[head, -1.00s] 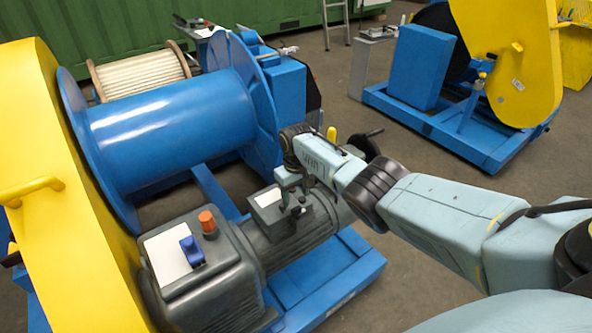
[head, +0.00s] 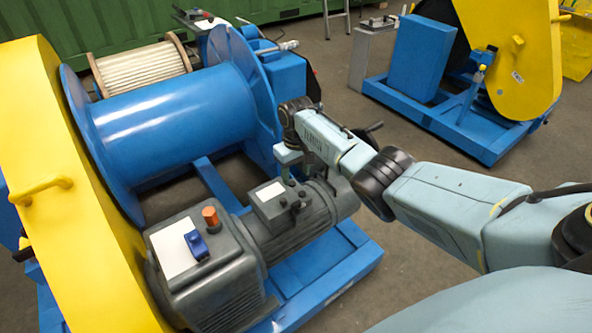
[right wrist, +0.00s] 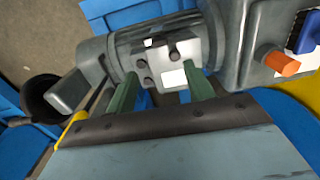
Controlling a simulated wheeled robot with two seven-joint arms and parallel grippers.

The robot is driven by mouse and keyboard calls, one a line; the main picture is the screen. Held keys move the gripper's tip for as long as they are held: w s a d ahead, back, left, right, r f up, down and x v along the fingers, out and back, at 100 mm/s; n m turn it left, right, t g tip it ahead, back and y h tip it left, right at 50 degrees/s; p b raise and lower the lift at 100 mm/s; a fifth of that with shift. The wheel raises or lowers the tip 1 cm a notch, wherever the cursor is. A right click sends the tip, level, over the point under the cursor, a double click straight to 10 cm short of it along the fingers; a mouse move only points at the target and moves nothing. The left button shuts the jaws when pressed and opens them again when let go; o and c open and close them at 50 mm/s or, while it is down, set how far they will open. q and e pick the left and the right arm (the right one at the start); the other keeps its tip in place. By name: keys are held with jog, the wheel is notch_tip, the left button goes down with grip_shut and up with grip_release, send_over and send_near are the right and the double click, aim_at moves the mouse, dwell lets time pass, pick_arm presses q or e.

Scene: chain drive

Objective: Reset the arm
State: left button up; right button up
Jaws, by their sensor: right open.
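My right arm (head: 440,210) reaches in from the right in the head view. Its gripper (head: 287,165) hangs above the grey motor (head: 315,215), by the junction box with a white label. In the right wrist view the two green fingers of the gripper (right wrist: 157,88) are spread apart with nothing held between them. The motor's junction box (right wrist: 165,60) shows beyond the fingertips. I cannot tell whether the fingers touch it. My left gripper is not in view.
A blue drum (head: 175,120) and yellow guard (head: 70,200) stand left of the arm. The grey gearbox (head: 205,270) carries an orange cap (head: 210,216) and a blue switch (head: 196,243). A second blue-and-yellow machine (head: 420,65) stands back right. Open floor lies between the machines.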

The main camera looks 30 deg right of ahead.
dwell(0.3)
jog(key=s+f+h, duration=0.1)
jog(key=s+f, duration=0.9)
jog(key=f, duration=0.3)
jog(key=s+f, duration=1)
jog(key=f, duration=0.4)
jog(key=s+f, duration=0.3)
jog(key=s, duration=0.8)
jog(key=s+a+f+n, duration=0.1)
jog(key=s+f, duration=0.3)
jog(key=s, duration=0.7)
jog(key=s+a+f+n+t, duration=0.1)
jog(key=s+f, duration=0.3)
jog(key=s, duration=0.7)
jog(key=shift+s, duration=0.1)
